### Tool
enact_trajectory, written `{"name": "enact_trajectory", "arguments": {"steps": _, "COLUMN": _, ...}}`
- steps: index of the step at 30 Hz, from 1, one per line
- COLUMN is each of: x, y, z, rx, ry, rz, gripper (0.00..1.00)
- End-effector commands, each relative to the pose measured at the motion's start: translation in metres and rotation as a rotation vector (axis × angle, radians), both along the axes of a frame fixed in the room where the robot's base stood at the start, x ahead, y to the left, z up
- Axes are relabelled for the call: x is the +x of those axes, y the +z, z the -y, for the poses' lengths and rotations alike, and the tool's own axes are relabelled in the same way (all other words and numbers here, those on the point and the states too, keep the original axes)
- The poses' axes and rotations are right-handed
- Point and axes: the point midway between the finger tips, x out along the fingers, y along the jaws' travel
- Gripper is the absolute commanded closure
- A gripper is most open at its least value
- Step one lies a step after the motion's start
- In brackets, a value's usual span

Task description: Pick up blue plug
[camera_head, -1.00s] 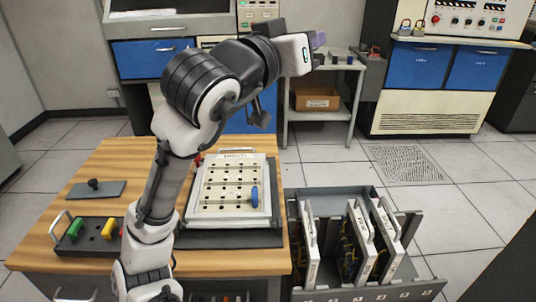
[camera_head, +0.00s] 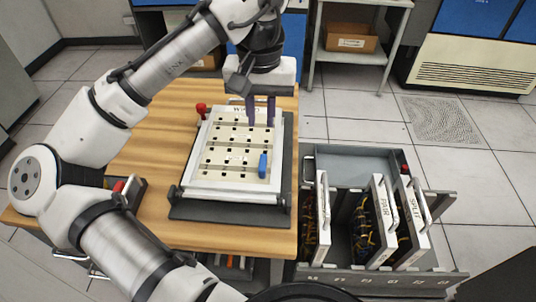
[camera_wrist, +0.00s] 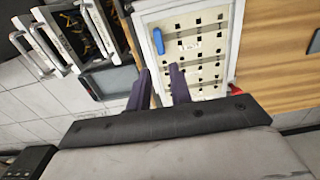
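The blue plug (camera_head: 263,166) stands in the white plugboard (camera_head: 200,178), near its right edge toward the front. It also shows in the wrist view (camera_wrist: 158,40), at the board's upper left. My gripper (camera_head: 260,122) points down over the far end of the board. Its two dark purple fingers are apart with nothing between them. The plug is nearer the front of the board than the fingers. In the wrist view my gripper (camera_wrist: 162,70) is open, and the plug is above and beyond the fingertips.
The board lies on a dark base (camera_head: 215,210) on the wooden table (camera_head: 150,150). A red knob (camera_head: 201,109) is at its far left corner. Right of the table, a grey rack (camera_head: 350,165) holds several upright panels with handles (camera_head: 383,215). My arm covers the table's left side.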

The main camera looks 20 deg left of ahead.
Motion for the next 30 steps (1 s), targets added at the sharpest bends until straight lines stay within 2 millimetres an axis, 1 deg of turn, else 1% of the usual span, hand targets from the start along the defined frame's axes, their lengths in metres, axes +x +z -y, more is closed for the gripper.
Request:
{"name": "enact_trajectory", "arguments": {"steps": 6, "x": -0.001, "y": -0.043, "z": 0.0, "rx": -0.002, "ry": -0.001, "rz": -0.003, "gripper": 0.79}}
{"name": "enact_trajectory", "arguments": {"steps": 9, "x": -0.001, "y": -0.06, "z": 0.0, "rx": -0.001, "ry": -0.001, "rz": -0.002, "gripper": 0.79}}
{"name": "enact_trajectory", "arguments": {"steps": 12, "x": 0.0, "y": -0.072, "z": 0.0, "rx": -0.001, "ry": -0.002, "rz": 0.0, "gripper": 0.79}}
{"name": "enact_trajectory", "arguments": {"steps": 17, "x": 0.0, "y": -0.081, "z": 0.001, "rx": -0.002, "ry": -0.003, "rz": 0.001, "gripper": 0.79}}
{"name": "enact_trajectory", "arguments": {"steps": 19, "x": 0.001, "y": -0.088, "z": 0.001, "rx": -0.001, "ry": -0.002, "rz": 0.0, "gripper": 0.79}}
{"name": "enact_trajectory", "arguments": {"steps": 24, "x": 0.002, "y": -0.115, "z": 0.002, "rx": -0.002, "ry": -0.002, "rz": 0.001, "gripper": 0.79}}
{"name": "enact_trajectory", "arguments": {"steps": 26, "x": 0.002, "y": -0.122, "z": 0.002, "rx": -0.002, "ry": -0.003, "rz": 0.001, "gripper": 0.79}}
{"name": "enact_trajectory", "arguments": {"steps": 30, "x": 0.002, "y": -0.13, "z": 0.002, "rx": -0.002, "ry": -0.004, "rz": 0.003, "gripper": 0.79}}
